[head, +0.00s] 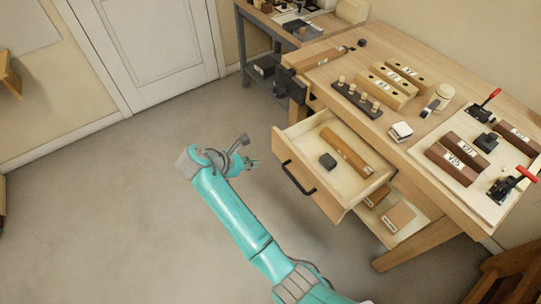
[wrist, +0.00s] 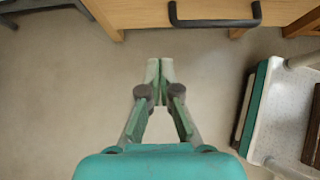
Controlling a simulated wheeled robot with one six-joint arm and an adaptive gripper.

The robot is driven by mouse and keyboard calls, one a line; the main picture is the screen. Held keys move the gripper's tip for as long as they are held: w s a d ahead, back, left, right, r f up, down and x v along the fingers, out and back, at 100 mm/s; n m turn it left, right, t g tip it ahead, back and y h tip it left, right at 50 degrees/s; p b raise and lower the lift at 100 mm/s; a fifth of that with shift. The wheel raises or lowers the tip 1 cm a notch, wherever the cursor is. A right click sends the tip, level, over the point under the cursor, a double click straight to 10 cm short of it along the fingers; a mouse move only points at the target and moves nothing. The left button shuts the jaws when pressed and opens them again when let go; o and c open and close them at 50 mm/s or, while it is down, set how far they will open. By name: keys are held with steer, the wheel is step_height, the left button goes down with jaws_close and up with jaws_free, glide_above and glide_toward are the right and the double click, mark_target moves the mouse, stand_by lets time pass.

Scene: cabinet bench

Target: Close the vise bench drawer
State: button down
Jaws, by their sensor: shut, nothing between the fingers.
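The vise bench (head: 440,62) stands at the right in the head view. Its upper drawer (head: 311,190) is pulled out, with a dark handle (head: 296,178) on its front. A small dark block (head: 328,161) and a long brown wooden piece (head: 347,152) lie in it. In the wrist view the drawer front (wrist: 145,12) and the handle (wrist: 214,22) are at the top edge. My gripper (head: 252,162) is left of the drawer front, apart from it. In the wrist view my gripper (wrist: 160,64) is shut and empty, below the handle in the picture.
A lower shelf (head: 398,233) under the drawer holds blocks. The benchtop carries wooden blocks, a peg rack (head: 356,99) and red-handled clamps (head: 485,105). A dark vise (head: 287,84) is at the bench's left end. The floor (head: 110,210) to the left is clear.

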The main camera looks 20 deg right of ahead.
mark_target(287, 159)
steer(key=shift+w+d+r+x, duration=0.1)
steer(key=shift+d+r+x, duration=0.2)
steer(key=shift+x, duration=1.85)
steer(key=shift+w+d+r+x, duration=0.1)
steer(key=shift+d+r+x, duration=0.2)
steer(key=shift+x, duration=1.8)
steer(key=shift+w+d+r+x, duration=0.1)
steer(key=shift+d+r+x, duration=0.2)
steer(key=shift+x, duration=1.85)
